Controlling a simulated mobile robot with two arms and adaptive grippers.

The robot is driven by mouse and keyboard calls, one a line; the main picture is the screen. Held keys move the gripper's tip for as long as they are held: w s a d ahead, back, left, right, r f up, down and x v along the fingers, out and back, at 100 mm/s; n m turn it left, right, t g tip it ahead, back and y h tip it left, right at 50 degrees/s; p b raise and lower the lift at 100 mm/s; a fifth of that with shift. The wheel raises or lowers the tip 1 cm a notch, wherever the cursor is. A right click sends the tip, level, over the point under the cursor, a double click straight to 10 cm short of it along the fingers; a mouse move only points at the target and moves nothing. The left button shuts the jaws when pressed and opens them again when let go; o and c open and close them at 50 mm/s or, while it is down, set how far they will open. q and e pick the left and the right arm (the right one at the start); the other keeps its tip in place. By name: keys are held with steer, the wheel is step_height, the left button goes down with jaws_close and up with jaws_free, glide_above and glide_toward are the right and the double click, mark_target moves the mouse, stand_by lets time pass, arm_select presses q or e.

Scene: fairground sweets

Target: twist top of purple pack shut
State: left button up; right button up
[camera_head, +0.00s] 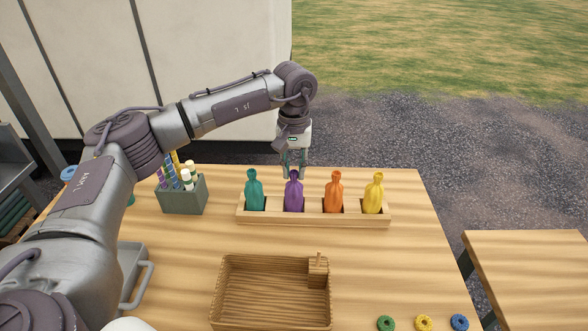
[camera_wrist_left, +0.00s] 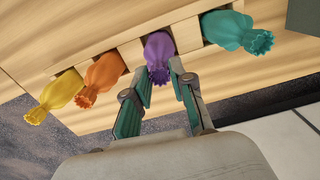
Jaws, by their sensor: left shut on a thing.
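The purple pack (camera_head: 293,194) stands upright in a wooden rack (camera_head: 312,219), between the teal pack (camera_head: 254,191) and the orange pack (camera_head: 335,193). A yellow pack (camera_head: 374,193) stands at the rack's right end. My left gripper (camera_head: 293,172) comes down from above, its fingers at the top of the purple pack. In the left wrist view the purple pack (camera_wrist_left: 158,52) has its ruffled top between the fingertips (camera_wrist_left: 160,80), which are shut on it. My right gripper is not in view.
A grey box (camera_head: 184,195) with several capped tubes stands left of the rack. The table right of the rack is clear.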

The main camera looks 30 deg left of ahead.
arm_select(q)
steer(key=m, duration=0.9)
steer(key=shift+m, duration=0.3)
steer(key=o, duration=0.7)
steer(key=shift+r+p, duration=1.4)
steer(key=shift+r, duration=1.15)
